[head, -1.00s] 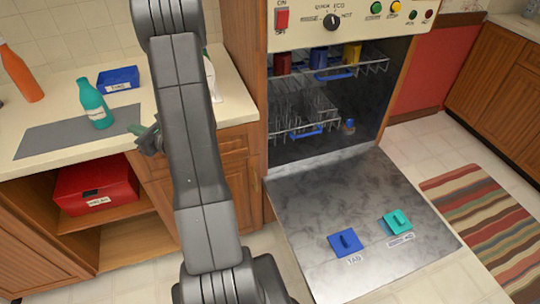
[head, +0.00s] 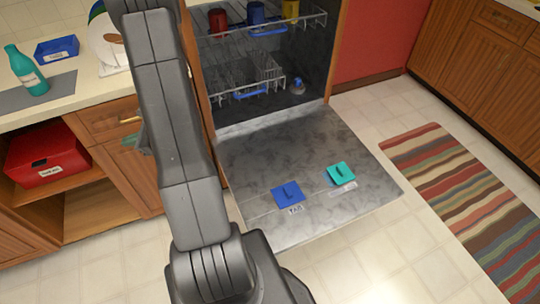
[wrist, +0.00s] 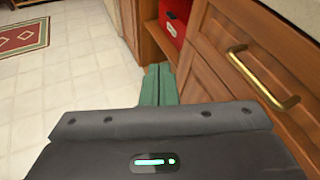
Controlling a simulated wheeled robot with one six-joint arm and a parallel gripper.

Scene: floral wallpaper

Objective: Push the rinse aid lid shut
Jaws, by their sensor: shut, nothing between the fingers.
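The dishwasher door (head: 250,165) is folded down flat, with two lids on its inner face. The teal lid (head: 341,174) on the right has a small raised tab and a white label beside it, too small to read; it looks slightly raised, with a shadow beside it. The blue lid (head: 288,193) on the left has a label that seems to read TAB. My gripper's green fingers (wrist: 156,86) are shut and empty, beside the wooden cabinets. In the head view my arm mostly hides the gripper (head: 143,140), which is well left of both lids.
The dishwasher racks (head: 245,80) hold cups, with a red mug (head: 217,20) on top. A counter with a teal bottle (head: 28,72) and blue tray (head: 56,49) stands at left, above a red box (head: 45,158). A striped rug (head: 455,190) lies right; the floor in front is clear.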

